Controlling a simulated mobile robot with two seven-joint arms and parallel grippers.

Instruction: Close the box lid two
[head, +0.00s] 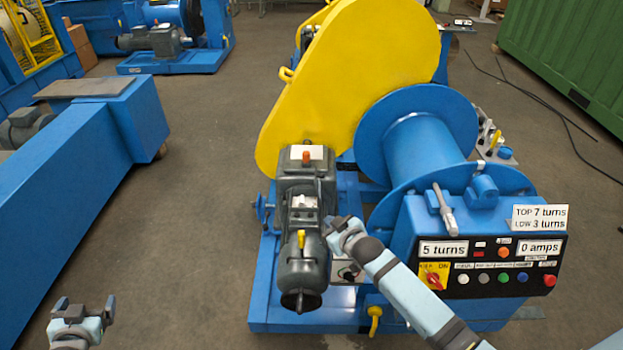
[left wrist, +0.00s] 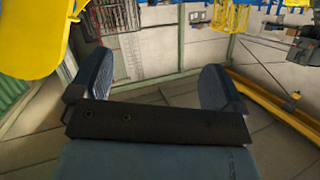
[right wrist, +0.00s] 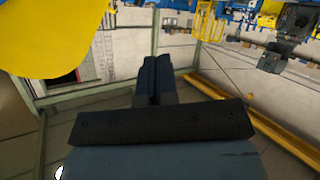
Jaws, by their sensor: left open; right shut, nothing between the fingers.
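A small light-grey box (head: 305,203) sits on top of the dark grey motor (head: 302,262) in the head view. Another small box (head: 346,271) shows low beside the motor, partly covered by my right arm. I cannot tell which of these carries lid two, or how its lid stands. My right gripper (head: 336,228) is shut and empty, close to the right side of the motor; contact cannot be told. It also shows shut in the right wrist view (right wrist: 157,62). My left gripper (head: 84,305) is open and empty at the lower left, away from the machine. The left wrist view shows its spread fingers (left wrist: 157,88).
A yellow chain guard (head: 350,80) and a blue drum (head: 425,148) stand behind the motor. A control panel (head: 490,265) with buttons is at the right. A blue beam (head: 65,175) lies at the left. The floor between beam and machine is clear.

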